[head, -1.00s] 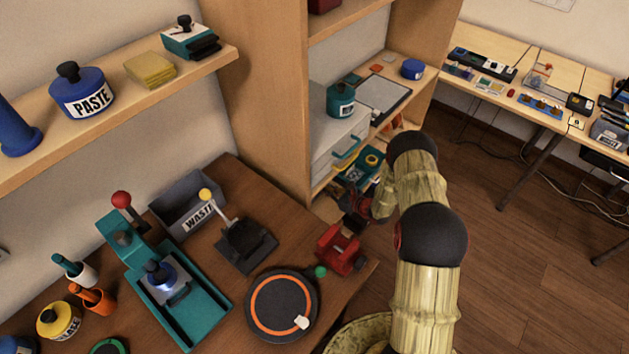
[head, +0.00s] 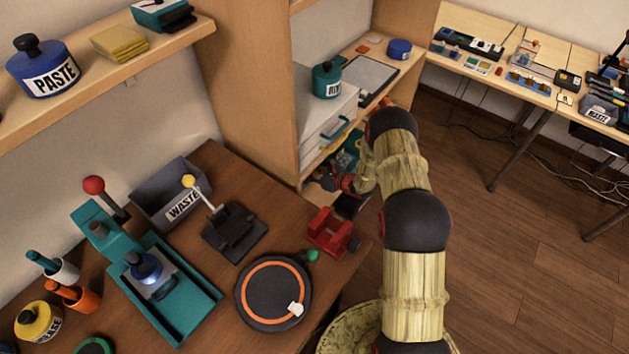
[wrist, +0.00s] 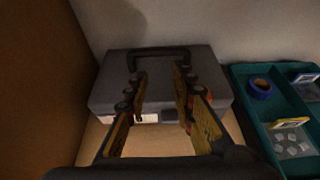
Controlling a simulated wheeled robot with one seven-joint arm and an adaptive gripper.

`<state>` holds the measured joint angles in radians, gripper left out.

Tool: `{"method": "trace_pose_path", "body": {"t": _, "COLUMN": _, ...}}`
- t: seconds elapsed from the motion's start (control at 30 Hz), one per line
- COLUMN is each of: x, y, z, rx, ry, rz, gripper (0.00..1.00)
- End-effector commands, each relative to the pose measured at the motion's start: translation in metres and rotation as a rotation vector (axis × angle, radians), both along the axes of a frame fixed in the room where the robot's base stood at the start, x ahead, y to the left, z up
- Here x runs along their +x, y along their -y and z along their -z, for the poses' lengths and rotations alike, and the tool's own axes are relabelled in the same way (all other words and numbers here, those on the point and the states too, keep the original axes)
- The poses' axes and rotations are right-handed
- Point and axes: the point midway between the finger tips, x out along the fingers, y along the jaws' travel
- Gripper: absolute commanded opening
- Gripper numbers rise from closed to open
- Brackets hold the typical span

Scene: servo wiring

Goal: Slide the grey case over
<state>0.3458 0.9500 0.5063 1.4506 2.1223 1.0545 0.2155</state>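The grey case (wrist: 112,76) lies in the wrist view against the pale back wall of a shelf compartment. Its dark handle (wrist: 160,53) is at the top, and small orange-red and white parts show on its near side, partly hidden by the fingers. My gripper (wrist: 159,76) is open, with one finger at each side of the case's middle and nothing between them. I cannot tell whether the fingertips touch the case. In the head view my gripper (head: 348,196) reaches into the lower shelf compartment, where I cannot make out the case.
A wooden side wall (wrist: 38,80) stands close left of the case. A teal tray (wrist: 246,102) with blue tape (wrist: 260,88) and small boxes sits close right. Bare shelf board shows in front of the case. In the head view a workbench (head: 240,180) with tools stands left.

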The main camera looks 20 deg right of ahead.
Motion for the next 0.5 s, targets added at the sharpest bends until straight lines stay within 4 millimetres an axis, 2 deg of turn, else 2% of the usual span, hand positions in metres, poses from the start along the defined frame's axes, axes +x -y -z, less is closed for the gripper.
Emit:
{"method": "trace_pose_path", "body": {"t": 0.17, "x": 0.0146, "y": -0.0116, "z": 0.0029, "rx": -0.005, "ry": -0.007, "rz": -0.012, "gripper": 0.37}}
{"method": "trace_pose_path", "body": {"t": 0.5, "x": 0.0163, "y": -0.0127, "z": 0.0002, "rx": -0.005, "ry": -0.007, "rz": -0.013, "gripper": 0.56}}
